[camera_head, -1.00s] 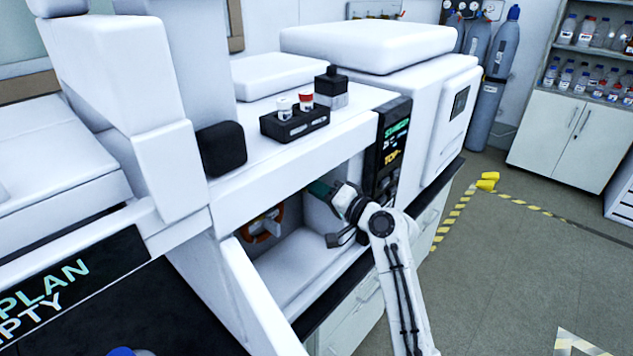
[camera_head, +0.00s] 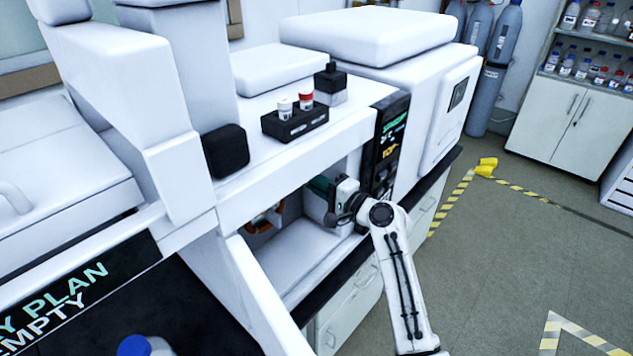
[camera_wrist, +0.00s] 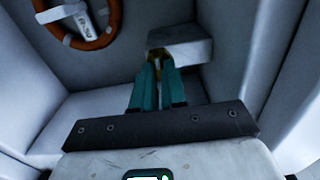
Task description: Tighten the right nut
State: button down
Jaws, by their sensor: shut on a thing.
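In the wrist view the right nut (camera_wrist: 155,54) is a small brass-coloured piece below a pale block (camera_wrist: 188,45) on the oven's back wall. The teal fingers of my gripper (camera_wrist: 157,72) are shut on it at their tips and hide most of it. In the head view my gripper (camera_head: 320,186) reaches into the open oven compartment, near its right side. The nut is hidden there. How tight it is cannot be seen.
An orange column coil (camera_wrist: 98,38) with a white tag hangs left of my gripper. The oven door (camera_head: 262,290) stands open at the left. The side walls are close. A black vial rack (camera_head: 295,122) stands on top.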

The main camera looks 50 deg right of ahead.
jog(key=c, duration=1.2)
grip_release()
jog(key=s+b, duration=0.1)
jog(key=s, duration=0.4)
jog(key=s+b, duration=0.1)
jog(key=s, duration=0.4)
jog(key=shift+s+d+b, duration=0.2)
jog(key=shift+s+b, duration=0.15)
jog(key=shift+s, duration=0.05)
